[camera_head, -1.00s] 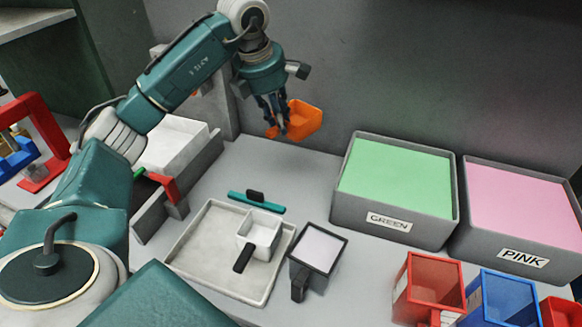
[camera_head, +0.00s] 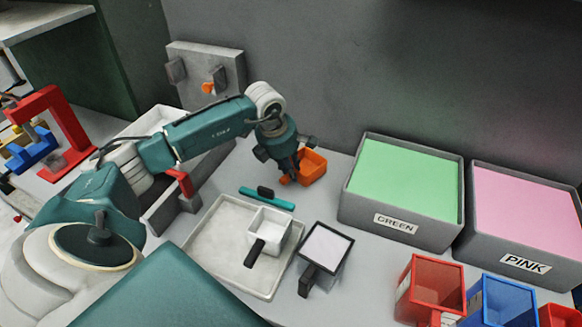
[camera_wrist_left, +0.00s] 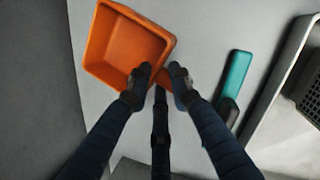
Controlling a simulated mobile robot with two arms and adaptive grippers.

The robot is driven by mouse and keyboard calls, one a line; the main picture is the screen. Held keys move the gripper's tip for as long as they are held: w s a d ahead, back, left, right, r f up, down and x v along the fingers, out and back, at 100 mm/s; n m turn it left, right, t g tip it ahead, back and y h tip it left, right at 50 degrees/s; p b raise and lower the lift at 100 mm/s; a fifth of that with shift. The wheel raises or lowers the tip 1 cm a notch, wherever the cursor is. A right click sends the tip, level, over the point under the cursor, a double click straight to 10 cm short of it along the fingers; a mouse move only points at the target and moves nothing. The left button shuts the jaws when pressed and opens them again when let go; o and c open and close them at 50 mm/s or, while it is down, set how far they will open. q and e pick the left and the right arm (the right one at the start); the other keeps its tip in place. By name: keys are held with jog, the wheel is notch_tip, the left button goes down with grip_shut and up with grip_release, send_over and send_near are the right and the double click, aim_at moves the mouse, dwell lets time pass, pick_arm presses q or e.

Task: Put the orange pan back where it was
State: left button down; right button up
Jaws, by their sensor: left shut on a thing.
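The orange pan (camera_head: 313,166) is a small square open pan at the back of the table, left of the green bin. My left gripper (camera_head: 289,178) is shut on its handle. In the left wrist view the pan (camera_wrist_left: 125,45) looks empty, and the fingers (camera_wrist_left: 160,80) close around the handle, which they partly hide. The pan is upright and at or just above the table; I cannot tell whether it touches. My right gripper is not in view.
A teal squeegee-like tool (camera_head: 267,198) lies just in front of the gripper. A white tray (camera_head: 215,250) holds a white pan (camera_head: 270,228). A dark-rimmed pan (camera_head: 326,248) stands beside it. The GREEN bin (camera_head: 352,209) and PINK bin (camera_head: 480,250) stand to the right.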

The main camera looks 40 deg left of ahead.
pick_arm(q)
jog(key=shift+f+b, duration=0.2)
jog(key=shift+b, duration=0.1)
jog(key=c, duration=1.6)
grip_release()
jog(key=shift+o, duration=0.2)
jog(key=shift+r, duration=0.2)
jog(key=shift+r, duration=0.2)
jog(key=b+v, duration=0.2)
jog(key=v, duration=0.9)
jog(key=shift+s+r, duration=0.2)
jog(key=shift+r, duration=0.1)
